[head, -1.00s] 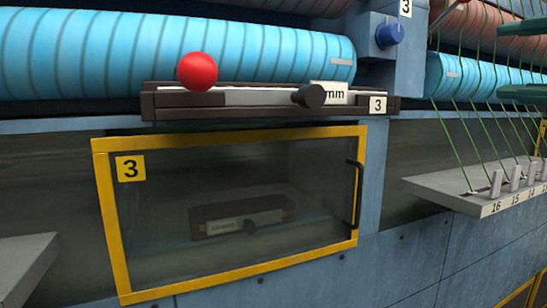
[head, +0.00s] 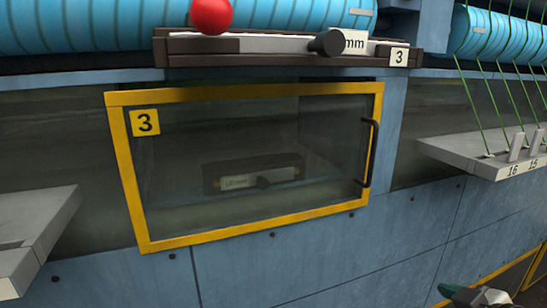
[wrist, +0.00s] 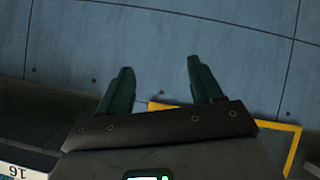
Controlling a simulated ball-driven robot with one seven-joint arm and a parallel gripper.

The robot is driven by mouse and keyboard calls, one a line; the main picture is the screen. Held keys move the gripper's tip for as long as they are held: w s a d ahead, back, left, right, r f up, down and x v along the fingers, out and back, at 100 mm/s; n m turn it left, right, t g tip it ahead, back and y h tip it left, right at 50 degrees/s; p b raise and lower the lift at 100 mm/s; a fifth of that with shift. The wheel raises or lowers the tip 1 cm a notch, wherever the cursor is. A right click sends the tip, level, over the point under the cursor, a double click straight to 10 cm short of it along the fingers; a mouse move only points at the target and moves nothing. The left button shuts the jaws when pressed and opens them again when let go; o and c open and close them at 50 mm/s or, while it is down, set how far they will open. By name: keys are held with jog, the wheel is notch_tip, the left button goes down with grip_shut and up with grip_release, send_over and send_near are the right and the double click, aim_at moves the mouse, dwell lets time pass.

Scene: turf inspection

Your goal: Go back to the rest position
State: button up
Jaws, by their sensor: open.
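My gripper (wrist: 160,68) shows in the wrist view with its two dark green fingers spread apart and nothing between them. Behind the fingers is a blue panel wall. Part of my gripper also enters the head view at the lower right edge, in front of the blue panels, well below the shelf numbered 16 and 15. It touches nothing that I can see.
A yellow-framed glass door (head: 370,150) marked 3 is closed, with a dark block (head: 254,175) behind it. Above it, a red ball (head: 211,15) tops a dark rail (head: 190,58). Grey shelves jut out at left (head: 45,215) and right (head: 470,157).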

jog(key=s+a+f+m+g, duration=0.2)
jog(key=s+f, duration=0.3)
jog(key=f, duration=0.3)
jog(key=s+a+f+m+g, duration=0.2)
jog(key=s+f+g, duration=0.1)
jog(key=s+f, duration=0.4)
jog(key=s+f+m+g+h, duration=0.2)
jog(key=s+f+g, duration=0.3)
jog(key=s+f, duration=0.7)
jog(key=s+m, duration=0.1)
jog(key=s, duration=0.3)
jog(key=shift+d, duration=0.35)
